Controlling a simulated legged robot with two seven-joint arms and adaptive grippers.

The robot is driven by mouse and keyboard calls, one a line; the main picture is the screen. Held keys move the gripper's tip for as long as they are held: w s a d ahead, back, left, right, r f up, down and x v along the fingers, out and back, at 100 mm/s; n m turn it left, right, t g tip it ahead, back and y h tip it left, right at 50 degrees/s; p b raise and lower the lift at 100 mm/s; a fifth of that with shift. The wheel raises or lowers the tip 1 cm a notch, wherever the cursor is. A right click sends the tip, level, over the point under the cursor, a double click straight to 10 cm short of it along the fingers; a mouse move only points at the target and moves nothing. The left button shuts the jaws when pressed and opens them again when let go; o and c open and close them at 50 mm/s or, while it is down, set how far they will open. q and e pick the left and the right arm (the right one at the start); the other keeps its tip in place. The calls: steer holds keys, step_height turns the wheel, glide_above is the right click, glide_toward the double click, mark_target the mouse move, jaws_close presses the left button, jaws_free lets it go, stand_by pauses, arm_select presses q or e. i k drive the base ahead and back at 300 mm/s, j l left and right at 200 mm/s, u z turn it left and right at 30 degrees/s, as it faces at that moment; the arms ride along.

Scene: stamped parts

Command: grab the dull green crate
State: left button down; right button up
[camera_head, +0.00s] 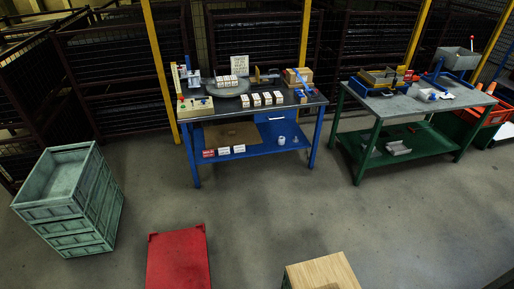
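The dull green crate (88,222) stands on the floor at the left of the head view. It looks like a tall stack of crates with an open top, and the inside of the top one looks empty. It stands apart from the tables. Neither of my grippers shows in this view, and nothing is touching the crate.
A red box (178,262) and a wooden-topped block (322,274) stand at the bottom edge. A blue workbench (253,140) with small parts is at the back centre, a green-legged workbench (412,108) at the right. Dark mesh cages line the back. Grey floor between is clear.

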mark_target(59, 185)
steer(key=u, duration=1.6)
